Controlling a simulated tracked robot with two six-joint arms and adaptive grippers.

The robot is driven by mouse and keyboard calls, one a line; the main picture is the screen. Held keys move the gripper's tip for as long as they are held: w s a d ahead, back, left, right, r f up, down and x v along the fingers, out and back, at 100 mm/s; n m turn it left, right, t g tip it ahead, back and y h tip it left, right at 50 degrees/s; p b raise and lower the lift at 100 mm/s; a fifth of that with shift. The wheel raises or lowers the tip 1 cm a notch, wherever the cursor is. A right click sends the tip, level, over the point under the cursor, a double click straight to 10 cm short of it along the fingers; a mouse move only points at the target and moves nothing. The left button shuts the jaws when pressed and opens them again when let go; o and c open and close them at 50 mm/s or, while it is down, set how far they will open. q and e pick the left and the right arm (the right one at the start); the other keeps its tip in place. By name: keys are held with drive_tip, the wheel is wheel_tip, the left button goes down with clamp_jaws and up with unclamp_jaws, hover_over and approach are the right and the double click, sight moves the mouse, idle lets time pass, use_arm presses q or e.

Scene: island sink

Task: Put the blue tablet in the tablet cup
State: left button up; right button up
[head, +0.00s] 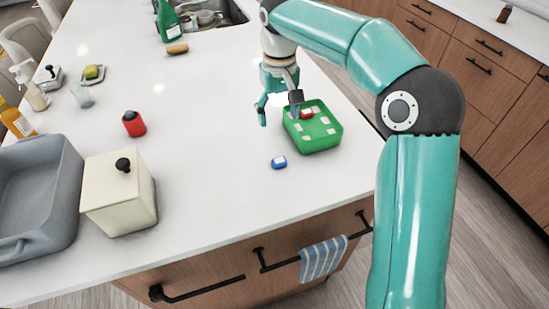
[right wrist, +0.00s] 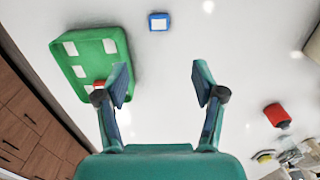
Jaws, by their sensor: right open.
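The blue tablet (head: 279,162), small with a pale top, lies on the white counter just in front of the green tray. It also shows in the right wrist view (right wrist: 158,22), beyond my fingertips and roughly centred between them. My right gripper (head: 279,108) is open and empty, behind the blue tablet, with one finger overlapping the green tray in the head view. My left gripper is not in view.
The green tray (head: 318,146) has white squares and a red piece (head: 306,114) in it. A cream canister (head: 122,205) and grey basin (head: 35,200) stand at the left front. The counter between the blue tablet and the red cup-like thing is clear.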

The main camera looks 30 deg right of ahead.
hover_over(279, 164)
drive_tip(key=f, duration=0.8)
drive_tip(key=shift+w+f, duration=0.2)
drive_tip(key=shift+s+f+p, duration=0.2)
drive_tip(key=shift+f+p, duration=0.3)
drive_tip(key=shift+f, duration=2.75)
drive_tip(key=shift+c, duration=0.4)
drive_tip(key=c, duration=0.9)
drive_tip(key=shift+r, duration=0.15)
